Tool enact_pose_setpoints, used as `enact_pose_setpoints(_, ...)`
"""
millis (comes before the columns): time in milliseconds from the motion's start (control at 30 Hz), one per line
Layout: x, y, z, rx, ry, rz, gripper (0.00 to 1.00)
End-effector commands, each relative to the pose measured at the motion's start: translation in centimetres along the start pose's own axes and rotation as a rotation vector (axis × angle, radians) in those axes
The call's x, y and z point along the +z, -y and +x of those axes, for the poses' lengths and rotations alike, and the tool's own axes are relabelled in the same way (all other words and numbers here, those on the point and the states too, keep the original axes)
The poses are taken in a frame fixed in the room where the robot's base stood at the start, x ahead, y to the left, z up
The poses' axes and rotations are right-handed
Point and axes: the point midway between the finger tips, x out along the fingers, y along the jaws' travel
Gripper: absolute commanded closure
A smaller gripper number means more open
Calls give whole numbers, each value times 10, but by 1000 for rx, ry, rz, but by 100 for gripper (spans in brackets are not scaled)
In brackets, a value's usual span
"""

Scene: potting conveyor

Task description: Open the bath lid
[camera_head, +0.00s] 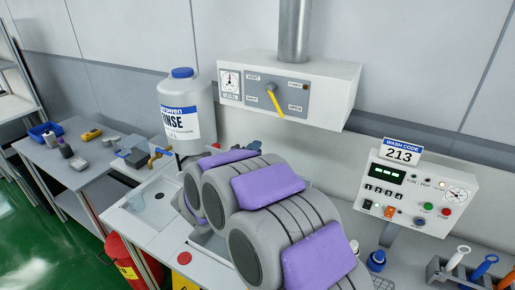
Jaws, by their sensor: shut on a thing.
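My grey arm with purple pads fills the middle of the view and reaches over the white bench (150,207). My gripper is not seen; it is hidden behind my own arm links. I cannot make out the bath lid, and my arm covers the middle of the bench where a bath could be. Small dark blue and grey parts show just beyond the arm, too hidden to name.
A rinse drum (187,95) stands at the back left, beside a brass tap (160,153). A vent box (290,88) with a yellow lever (274,101) hangs on the wall. A control panel (415,190) stands right, a tool rack (468,272) front right, a red bucket (122,255) front left.

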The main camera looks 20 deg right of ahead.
Motion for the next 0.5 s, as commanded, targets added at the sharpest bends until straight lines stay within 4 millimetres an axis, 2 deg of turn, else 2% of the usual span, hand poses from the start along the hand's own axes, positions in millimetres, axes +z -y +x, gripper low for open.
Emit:
enact_pose_setpoints(233,0,2,0,-3,0,1,100)
enact_pose_setpoints(267,0,2,0,-3,1,2,81)
enact_pose_setpoints(433,0,2,0,-3,0,2,65)
enact_pose_setpoints(500,0,2,0,-2,0,1,62)
